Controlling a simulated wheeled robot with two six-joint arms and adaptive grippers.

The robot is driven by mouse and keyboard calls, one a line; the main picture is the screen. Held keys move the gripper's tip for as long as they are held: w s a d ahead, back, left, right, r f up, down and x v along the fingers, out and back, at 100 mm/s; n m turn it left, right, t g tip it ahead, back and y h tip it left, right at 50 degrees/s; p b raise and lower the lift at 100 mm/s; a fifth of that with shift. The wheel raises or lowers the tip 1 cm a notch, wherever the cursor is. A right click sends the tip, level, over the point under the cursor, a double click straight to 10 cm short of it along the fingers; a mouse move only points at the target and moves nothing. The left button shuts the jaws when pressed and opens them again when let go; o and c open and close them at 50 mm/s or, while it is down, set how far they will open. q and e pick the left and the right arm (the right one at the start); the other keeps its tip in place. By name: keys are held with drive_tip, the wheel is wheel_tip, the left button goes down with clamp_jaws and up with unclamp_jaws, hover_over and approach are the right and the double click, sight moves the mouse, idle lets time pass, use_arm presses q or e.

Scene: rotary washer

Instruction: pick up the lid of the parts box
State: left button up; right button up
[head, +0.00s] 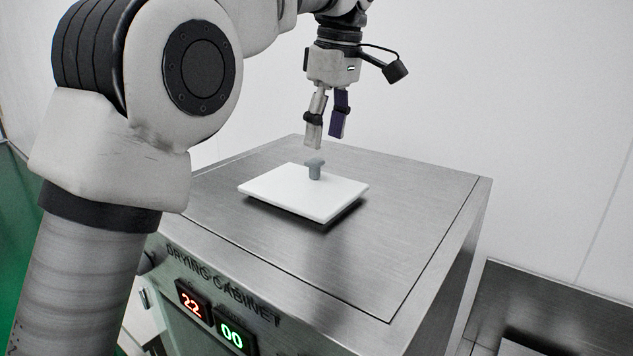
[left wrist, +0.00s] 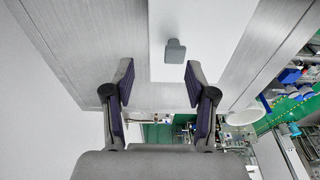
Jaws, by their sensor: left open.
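The lid (head: 303,190) is a flat white square plate with a grey knob (head: 315,168) standing up from its middle. It rests on top of the metal drying cabinet. In the left wrist view the white lid (left wrist: 218,38) and its grey knob (left wrist: 175,50) show beyond the fingertips. My left gripper (head: 325,143) points down above the knob, open and empty, with a small gap between fingertips and knob. In the left wrist view the two fingers (left wrist: 160,84) are apart, with nothing between them. My right gripper is not in view.
The drying cabinet (head: 420,215) has a broad, bare metal top around the lid. Its front carries lit displays (head: 215,318). A lower metal surface (head: 560,310) lies at the right. A pale wall stands behind. Several small items show at the right of the left wrist view.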

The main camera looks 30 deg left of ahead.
sight(315, 161)
use_arm(q)
drive_tip(key=s, duration=0.1)
drive_tip(key=s+f, duration=0.1)
drive_tip(key=shift+s+a, duration=0.2)
drive_tip(key=shift+s, duration=0.2)
drive_tip(key=f, duration=0.1)
drive_tip(key=w+f, duration=0.1)
drive_tip(key=f+p, duration=0.1)
drive_tip(key=f, duration=0.1)
drive_tip(key=shift+w+a+f, duration=0.1)
drive_tip(key=shift+w+a, duration=0.05)
drive_tip(key=shift+a, duration=0.25)
drive_tip(key=shift+w+f, duration=0.25)
drive_tip(key=shift+s+r, duration=0.15)
drive_tip(key=shift+s, duration=0.1)
drive_tip(key=shift+c, duration=1)
drive_tip(key=shift+s+r, duration=0.15)
drive_tip(key=shift+s, duration=0.2)
clamp_jaws()
drive_tip(key=shift+w, duration=0.2)
